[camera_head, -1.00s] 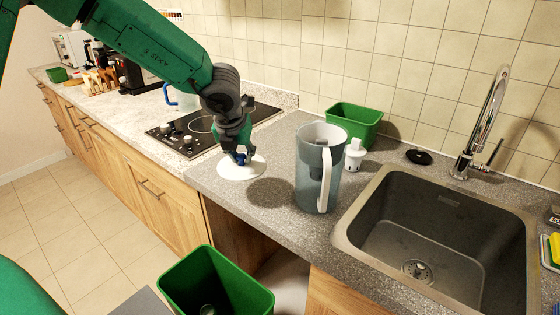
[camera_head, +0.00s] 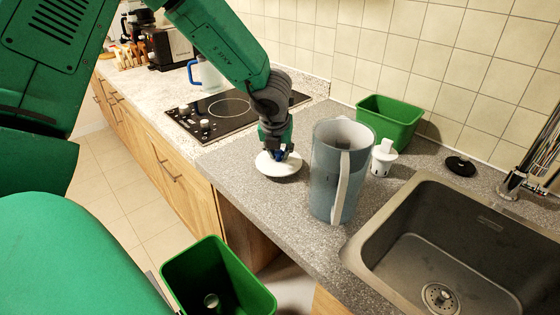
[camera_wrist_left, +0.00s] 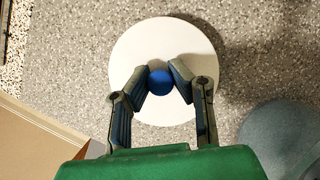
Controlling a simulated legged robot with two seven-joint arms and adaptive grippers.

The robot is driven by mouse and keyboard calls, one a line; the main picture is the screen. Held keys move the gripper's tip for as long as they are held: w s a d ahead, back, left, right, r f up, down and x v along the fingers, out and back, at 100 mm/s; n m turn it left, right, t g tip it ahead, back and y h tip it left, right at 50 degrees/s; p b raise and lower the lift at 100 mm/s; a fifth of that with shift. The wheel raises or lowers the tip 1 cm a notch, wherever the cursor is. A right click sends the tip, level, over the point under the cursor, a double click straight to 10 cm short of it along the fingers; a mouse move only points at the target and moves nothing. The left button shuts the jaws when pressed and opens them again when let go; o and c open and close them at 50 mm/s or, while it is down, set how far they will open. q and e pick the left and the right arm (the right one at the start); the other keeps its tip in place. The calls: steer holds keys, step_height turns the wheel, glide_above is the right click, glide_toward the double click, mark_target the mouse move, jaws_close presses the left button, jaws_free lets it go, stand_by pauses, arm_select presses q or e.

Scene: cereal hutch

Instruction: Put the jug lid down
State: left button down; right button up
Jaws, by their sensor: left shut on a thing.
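The jug lid (camera_head: 268,167) is a white disc with a blue knob, at the grey counter to the left of the jug. My left gripper (camera_head: 279,155) is above the lid, shut on its blue knob. In the left wrist view, the lid (camera_wrist_left: 190,50) lies below the fingers, and the gripper (camera_wrist_left: 160,80) has the blue knob between its fingertips. The lid looks level and at or very near the counter top; I cannot tell if it touches. The grey-blue jug (camera_head: 325,180) with a white handle stands open to the right. My right gripper is not in view.
A white filter piece (camera_head: 383,160), a green bin (camera_head: 392,115) and a black disc (camera_head: 460,166) are behind and right of the jug. The sink (camera_head: 385,250) is at right, the cooktop (camera_head: 215,112) at left. A green bin (camera_head: 215,280) stands below the counter's front edge.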

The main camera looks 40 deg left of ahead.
arm_select(q)
step_height(320, 180, down, 2)
steer(key=shift+s+d+f, duration=0.1)
steer(key=shift+f, duration=0.05)
steer(key=shift+d, duration=0.25)
steer(key=shift+f+b, duration=0.1)
steer(key=shift+b, duration=0.25)
steer(key=c, duration=1.4)
jaws_free()
steer(key=shift+c, duration=0.2)
steer(key=shift+a, duration=0.2)
steer(key=shift+r, duration=0.3)
steer(key=p+v, duration=0.2)
steer(key=v, duration=0.9)
steer(key=shift+r, duration=0.3)
